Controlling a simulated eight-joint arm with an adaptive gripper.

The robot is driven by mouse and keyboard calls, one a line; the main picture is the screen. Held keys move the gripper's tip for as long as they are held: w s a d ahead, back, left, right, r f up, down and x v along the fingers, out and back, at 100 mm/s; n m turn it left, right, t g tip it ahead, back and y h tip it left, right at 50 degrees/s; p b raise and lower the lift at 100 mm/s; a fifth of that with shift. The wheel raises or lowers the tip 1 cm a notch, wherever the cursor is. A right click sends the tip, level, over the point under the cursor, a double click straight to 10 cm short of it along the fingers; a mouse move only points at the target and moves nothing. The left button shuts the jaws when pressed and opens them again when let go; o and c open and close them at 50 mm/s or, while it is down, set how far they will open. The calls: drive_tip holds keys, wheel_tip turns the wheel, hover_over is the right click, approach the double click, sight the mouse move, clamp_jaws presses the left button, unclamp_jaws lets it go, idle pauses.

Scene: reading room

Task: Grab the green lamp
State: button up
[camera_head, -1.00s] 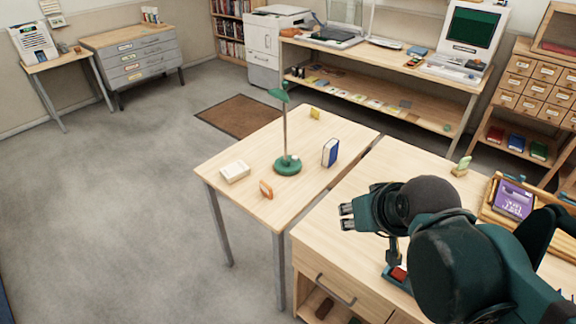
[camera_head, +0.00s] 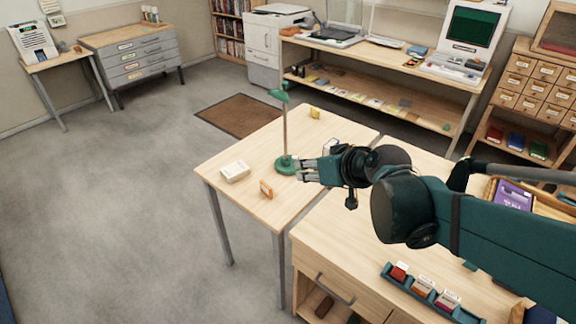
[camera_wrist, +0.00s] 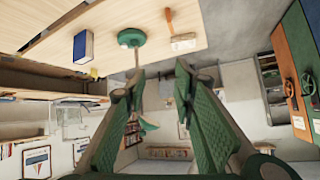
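The green lamp (camera_head: 285,130) stands upright on the light wooden table, with a round green base, a thin stem and a small green shade. My gripper (camera_head: 306,170) is open and empty, just right of the lamp's base, reaching in from the right. In the wrist view the scene appears upside down. There the lamp's round base (camera_wrist: 132,38) is at the top, and its stem runs down near the left fingertip of my gripper (camera_wrist: 158,78). I cannot tell whether the finger touches the stem.
The blue book (camera_wrist: 83,46) stands close by, mostly hidden by my gripper in the head view.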

drive_tip(key=w+a+f+n+t+y, duration=0.1)
drive_tip(key=w+a+n+t+y, duration=0.2)
drive_tip(key=w, duration=1.3)
drive_tip(key=m+t+p, duration=0.2)
drive_tip(key=t, duration=0.2)
approach(286, 134)
drive_tip(key=w+a+r, duration=0.1)
drive_tip(key=w+a, duration=0.1)
drive_tip(key=shift+w+d+f, duration=0.35)
drive_tip(key=shift+w+f, duration=0.05)
drive_tip(key=shift+f, duration=0.25)
drive_tip(key=shift+w+a, duration=0.1)
drive_tip(key=shift+b+x, duration=0.3)
drive_tip(key=shift+x, duration=0.9)
drive_tip(key=shift+w, duration=0.1)
drive_tip(key=shift+b+x, duration=0.45)
drive_tip(key=shift+x, duration=2.05)
clamp_jaws()
